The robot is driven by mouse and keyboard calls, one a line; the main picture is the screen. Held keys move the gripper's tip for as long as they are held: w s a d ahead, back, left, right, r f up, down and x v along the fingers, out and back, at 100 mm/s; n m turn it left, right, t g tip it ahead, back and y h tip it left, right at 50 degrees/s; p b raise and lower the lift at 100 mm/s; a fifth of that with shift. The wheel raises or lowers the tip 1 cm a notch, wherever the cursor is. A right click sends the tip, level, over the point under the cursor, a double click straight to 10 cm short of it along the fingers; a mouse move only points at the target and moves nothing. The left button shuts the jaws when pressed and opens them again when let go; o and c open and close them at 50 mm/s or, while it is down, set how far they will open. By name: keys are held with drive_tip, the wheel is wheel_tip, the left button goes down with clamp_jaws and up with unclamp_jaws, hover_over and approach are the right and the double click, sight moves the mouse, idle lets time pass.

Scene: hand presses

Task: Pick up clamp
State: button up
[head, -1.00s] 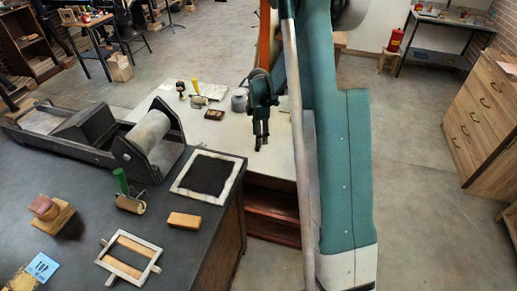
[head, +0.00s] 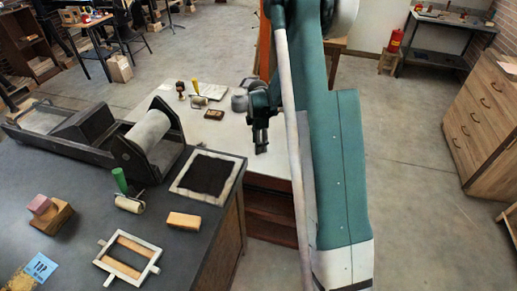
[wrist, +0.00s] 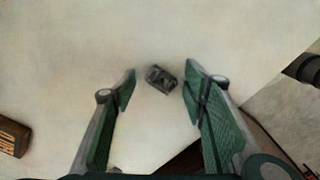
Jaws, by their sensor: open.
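A small dark grey blocky thing (wrist: 161,79), probably the clamp, lies on the pale tabletop in the wrist view. It is ahead of my gripper's fingertips and between their lines. It is too small to make out its parts. My gripper (wrist: 160,88) is open, with its green-padded fingers wide apart and nothing between them. In the head view my gripper (head: 261,148) points down over the right part of the white table (head: 222,133). I cannot make out the clamp in that view.
A small brown box (head: 214,114), a roller (head: 199,100) and a grey pot (head: 240,102) stand left of my gripper. A dark bench with a press (head: 146,145) and a framed black sheet (head: 208,175) is nearer. Table around the dark thing is clear.

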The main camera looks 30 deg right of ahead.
drive_tip(key=c, duration=0.9)
drive_tip(key=shift+r, duration=0.1)
drive_tip(key=shift+r+p, duration=0.5)
drive_tip(key=shift+r, duration=4.4)
